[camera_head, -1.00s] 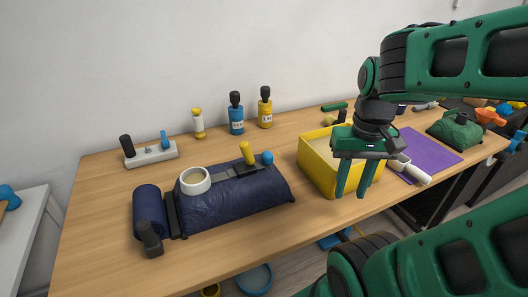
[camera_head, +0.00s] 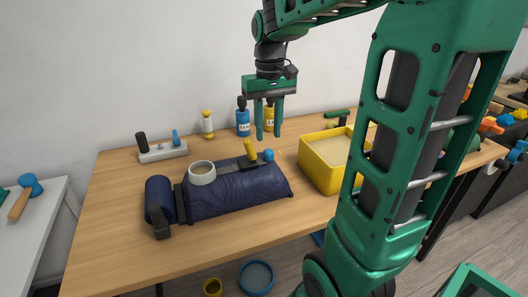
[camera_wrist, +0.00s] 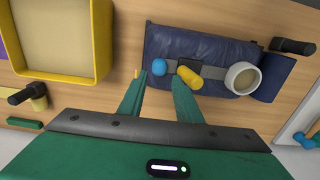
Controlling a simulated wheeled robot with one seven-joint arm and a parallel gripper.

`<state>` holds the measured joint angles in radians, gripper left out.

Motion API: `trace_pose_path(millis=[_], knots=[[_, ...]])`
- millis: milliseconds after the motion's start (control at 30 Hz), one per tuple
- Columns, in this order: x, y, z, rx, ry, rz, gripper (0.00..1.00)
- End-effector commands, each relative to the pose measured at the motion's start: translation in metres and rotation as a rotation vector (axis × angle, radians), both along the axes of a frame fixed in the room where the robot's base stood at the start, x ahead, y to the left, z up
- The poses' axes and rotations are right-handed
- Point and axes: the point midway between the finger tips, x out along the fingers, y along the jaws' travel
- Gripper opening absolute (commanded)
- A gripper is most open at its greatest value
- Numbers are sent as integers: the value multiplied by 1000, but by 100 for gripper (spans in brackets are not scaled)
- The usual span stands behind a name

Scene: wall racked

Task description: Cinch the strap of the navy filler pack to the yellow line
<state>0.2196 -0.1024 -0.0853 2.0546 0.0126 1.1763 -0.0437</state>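The navy filler pack (camera_head: 240,193) lies on the wooden table, and shows in the wrist view (camera_wrist: 210,45). A dark grey strap (camera_head: 231,166) runs along its top. A yellow handle (camera_head: 250,150) stands up at the strap, with a blue knob (camera_head: 268,155) near its right end. A cream cup (camera_head: 202,173) sits on the pack's left part. My gripper (camera_head: 268,137) is open and empty, pointing down above the pack's right end. In the wrist view its fingertips (camera_wrist: 159,78) appear near the blue knob and yellow handle.
A yellow bin (camera_head: 322,176) stands right of the pack. Blue (camera_head: 243,122) and yellow (camera_head: 269,120) bottles stand behind, near my fingers. A white block with handles (camera_head: 162,152) is at the back left. A navy roll with a black handle (camera_head: 158,201) adjoins the pack's left end.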

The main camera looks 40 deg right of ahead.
Motion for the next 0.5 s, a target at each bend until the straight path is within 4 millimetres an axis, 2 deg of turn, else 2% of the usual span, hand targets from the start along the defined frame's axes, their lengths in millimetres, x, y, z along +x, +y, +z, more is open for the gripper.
trace_pose_path(millis=[200, 333, 500], knots=[[-2, -1, -40, 1, 5, -3, 31], [-2, -2, -57, 1, 3, -5, 31], [-2, -3, -70, 0, 1, -6, 31]])
